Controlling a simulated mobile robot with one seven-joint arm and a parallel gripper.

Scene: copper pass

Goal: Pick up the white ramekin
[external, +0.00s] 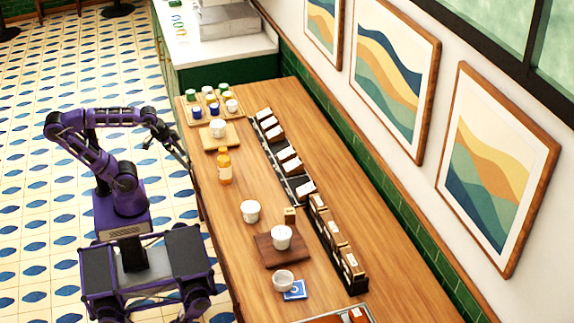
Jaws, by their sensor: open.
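Several small white vessels stand on the wooden counter, and I cannot tell for certain which is the white ramekin. One white cup (250,211) stands directly on the wood in the middle. Another (281,237) sits on a dark square board (268,253). A shallower, greyish-white bowl (284,280) is nearer the camera, beside a blue card. A further white cup (217,128) is on a light board at the far end. My gripper (184,160) is open and appears empty near the counter's left edge, apart from all of these; its fingertips are small and hard to make out.
An orange bottle (224,167) stands near the left edge. A row of dark racks with boxes (290,160) runs along the counter's wall side. A tray of small jars (205,114) is at the far end. A blue card (295,290) lies by the bowl. Bare wood lies between bottle and cups.

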